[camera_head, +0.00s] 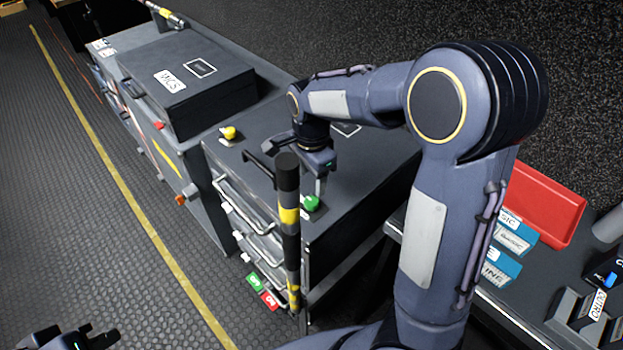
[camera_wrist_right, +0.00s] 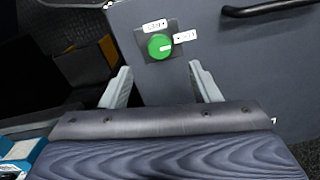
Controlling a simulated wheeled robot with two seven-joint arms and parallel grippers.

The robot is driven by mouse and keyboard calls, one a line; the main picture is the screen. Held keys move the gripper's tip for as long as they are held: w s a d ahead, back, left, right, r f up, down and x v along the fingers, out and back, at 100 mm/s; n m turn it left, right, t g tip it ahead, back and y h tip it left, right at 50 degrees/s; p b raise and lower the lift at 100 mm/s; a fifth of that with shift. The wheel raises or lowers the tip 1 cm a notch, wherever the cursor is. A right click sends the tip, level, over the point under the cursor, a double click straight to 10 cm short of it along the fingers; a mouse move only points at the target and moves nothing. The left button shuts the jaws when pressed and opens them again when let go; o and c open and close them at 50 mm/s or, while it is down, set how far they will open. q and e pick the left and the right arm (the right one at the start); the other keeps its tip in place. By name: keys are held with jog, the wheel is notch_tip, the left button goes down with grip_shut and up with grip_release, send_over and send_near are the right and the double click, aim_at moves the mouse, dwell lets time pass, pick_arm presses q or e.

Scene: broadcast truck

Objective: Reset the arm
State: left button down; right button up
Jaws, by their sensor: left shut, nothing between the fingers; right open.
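My right arm reaches in from the lower right of the head view and bends over the grey cabinet (camera_head: 370,195). My right gripper (camera_head: 309,182) is close to a green round knob (camera_head: 309,203) on the cabinet top. In the right wrist view my right gripper (camera_wrist_right: 163,86) is open, its two fingers spread and nothing between them. There the green knob (camera_wrist_right: 160,46) sits on a dark square plate beyond the fingertips, with small white labels beside it. My left gripper (camera_head: 80,338) is shut and empty at the bottom left, partly cut off by the frame.
A yellow knob (camera_head: 228,133) is on the cabinet top. A black case (camera_head: 180,85) lies further back. Blue boxes (camera_head: 513,235) and a red tray (camera_head: 545,205) are at right. The left floor is clear.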

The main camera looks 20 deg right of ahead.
dwell(0.3)
jog(key=s+r+n+t+y, duration=0.2)
jog(key=s+r+n+t, duration=0.1)
jog(key=s+n, duration=0.4)
jog(key=s+r+n+t+y, duration=0.1)
jog(key=s+n, duration=0.6)
jog(key=s, duration=0.7)
jog(key=shift+a+r+n+t+y, duration=0.3)
jog(key=shift+a+r+t+y, duration=0.1)
jog(key=shift+r+t, duration=0.65)
jog(key=shift+r+g, duration=0.1)
jog(key=shift+g, duration=0.15)
